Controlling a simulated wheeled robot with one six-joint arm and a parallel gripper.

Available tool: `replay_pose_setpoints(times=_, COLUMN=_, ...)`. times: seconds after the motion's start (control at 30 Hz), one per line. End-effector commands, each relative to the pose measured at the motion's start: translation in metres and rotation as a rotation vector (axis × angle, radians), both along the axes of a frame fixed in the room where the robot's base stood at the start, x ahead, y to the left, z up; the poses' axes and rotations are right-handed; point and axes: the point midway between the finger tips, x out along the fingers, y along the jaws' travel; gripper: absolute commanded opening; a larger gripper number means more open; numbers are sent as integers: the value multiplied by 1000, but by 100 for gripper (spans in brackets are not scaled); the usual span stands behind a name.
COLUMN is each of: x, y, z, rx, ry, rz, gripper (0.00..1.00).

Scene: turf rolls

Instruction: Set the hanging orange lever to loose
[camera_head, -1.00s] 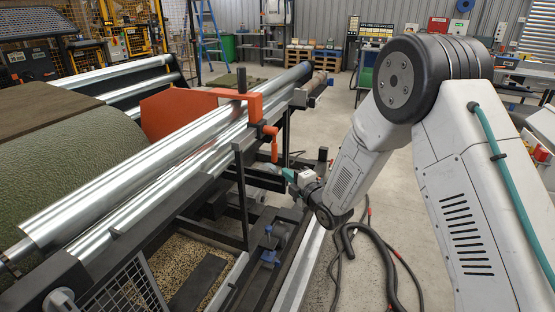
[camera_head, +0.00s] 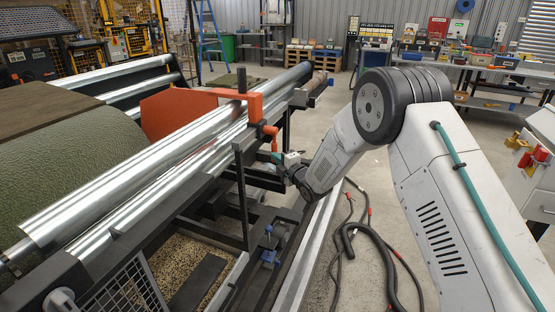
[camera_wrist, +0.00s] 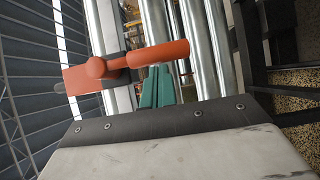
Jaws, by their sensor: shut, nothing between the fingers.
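The orange lever (camera_head: 274,140) hangs from the orange clamp bracket (camera_head: 255,106) at the end of the metal rollers. In the wrist view the lever (camera_wrist: 160,52) runs across the picture from a round orange pivot knob (camera_wrist: 97,68). My gripper (camera_head: 277,156) is at the lever's lower part in the head view. In the wrist view its green fingers (camera_wrist: 158,88) are shut together with nothing between them. Their tips are right at the lever's near side, and I cannot tell whether they touch it. The lever's lower end is partly hidden by the gripper in the head view.
Long shiny rollers (camera_head: 130,160) and a green turf roll (camera_head: 60,155) fill the left. A dark upright post (camera_head: 242,195) stands close beside the lever. Black hoses (camera_head: 375,250) lie on the floor. Open floor lies to the right of the machine.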

Motion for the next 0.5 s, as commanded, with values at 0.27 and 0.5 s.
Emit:
replay_pose_setpoints(times=0.27, x=2, y=-1, z=-2, rx=-7, ry=-19, rz=0, gripper=0)
replay_pose_setpoints(times=0.5, x=5, y=-2, z=-3, rx=-22, ry=-61, rz=0, gripper=0)
